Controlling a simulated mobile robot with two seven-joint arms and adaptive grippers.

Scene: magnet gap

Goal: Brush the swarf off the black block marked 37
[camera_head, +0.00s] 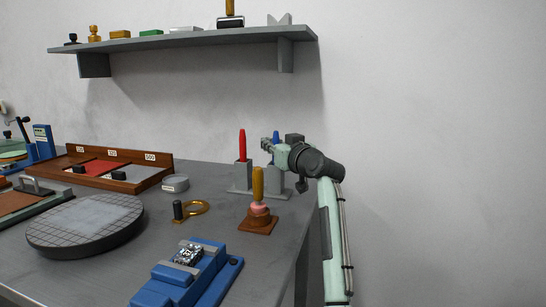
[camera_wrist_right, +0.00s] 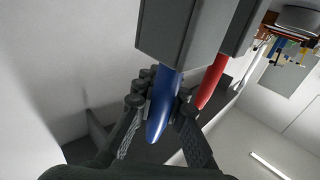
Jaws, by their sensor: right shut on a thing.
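A dark block (camera_head: 187,254) covered in bright silvery specks sits in a blue vise (camera_head: 178,284) at the front of the bench; no number is legible on it. My right gripper (camera_head: 269,145) is shut on the blue handle (camera_head: 276,138), whose lower end is in a grey holder. The wrist view shows the blue handle (camera_wrist_right: 163,107) between my right fingers (camera_wrist_right: 160,104), with the grey holder block (camera_wrist_right: 180,30) around its other end. A yellow-handled tool (camera_head: 258,184) with a pinkish lower part stands upright on a brown wooden base. My left gripper is not in view.
A red handle (camera_head: 242,146) stands in the holder beside the blue one. A round grid-marked plate (camera_head: 85,224), a brass ring tool (camera_head: 192,209), a grey disc (camera_head: 175,184) and a wooden tray (camera_head: 127,186) with black blocks occupy the bench. A shelf (camera_head: 200,40) hangs above.

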